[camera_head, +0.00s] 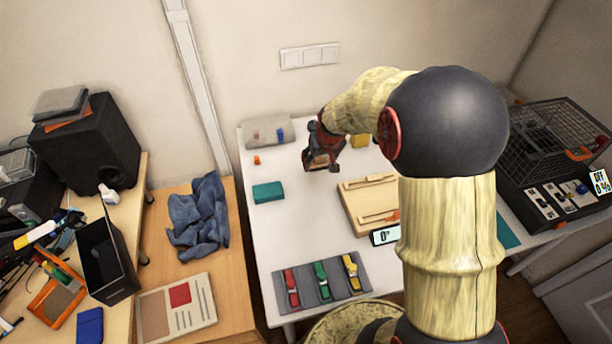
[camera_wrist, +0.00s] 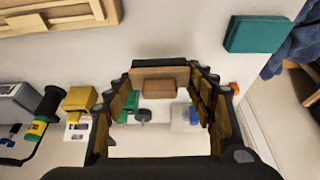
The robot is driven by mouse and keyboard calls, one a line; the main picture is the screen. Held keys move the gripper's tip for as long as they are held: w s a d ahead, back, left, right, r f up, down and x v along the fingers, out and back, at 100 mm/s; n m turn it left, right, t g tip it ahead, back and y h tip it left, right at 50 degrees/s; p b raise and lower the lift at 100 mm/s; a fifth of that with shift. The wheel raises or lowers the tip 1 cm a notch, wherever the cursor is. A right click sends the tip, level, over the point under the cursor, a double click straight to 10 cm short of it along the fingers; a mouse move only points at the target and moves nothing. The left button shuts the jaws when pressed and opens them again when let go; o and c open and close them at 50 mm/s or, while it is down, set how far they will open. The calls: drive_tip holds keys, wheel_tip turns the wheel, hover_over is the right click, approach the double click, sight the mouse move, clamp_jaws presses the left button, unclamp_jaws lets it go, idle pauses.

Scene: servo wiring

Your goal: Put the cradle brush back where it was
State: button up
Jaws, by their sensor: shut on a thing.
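My gripper (camera_head: 321,163) hangs over the back part of the white table, fingers pointing down. Its fingers (camera_wrist: 160,95) are closed on a small brown and tan block, which I take to be the cradle brush (camera_wrist: 159,88); in the head view it is a tan patch (camera_head: 319,161) at the fingertips. The brush seems to be above the table, though its height is hard to tell. A grey cradle-like pad (camera_head: 270,132) with a blue and a red piece lies at the back left of the table, left of my gripper. Which spot the brush came from does not show.
A teal block (camera_head: 268,192) and a small orange piece (camera_head: 257,160) lie left of my gripper. A wooden tray (camera_head: 365,205) is to the front right, a grey mat (camera_head: 322,282) with coloured clips in front. A yellow block (camera_wrist: 78,100) stands near.

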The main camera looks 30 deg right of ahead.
drive_tip(key=b, duration=0.2)
hover_over(305, 176)
drive_tip(key=s, duration=0.2)
wheel_tip(305, 176, down, 6)
drive_tip(key=shift+a+r, duration=0.1)
drive_tip(key=shift+r, duration=0.1)
drive_tip(key=shift+w+a+f+b, duration=0.15)
drive_tip(key=shift+f+b, duration=0.35)
drive_tip(key=shift+f, duration=0.4)
drive_tip(key=shift+w+d+f+b, duration=0.1)
drive_tip(key=shift+f+b, duration=0.35)
drive_tip(key=shift+f, duration=0.4)
drive_tip(key=shift+f, duration=0.15)
drive_tip(key=o, duration=1.1)
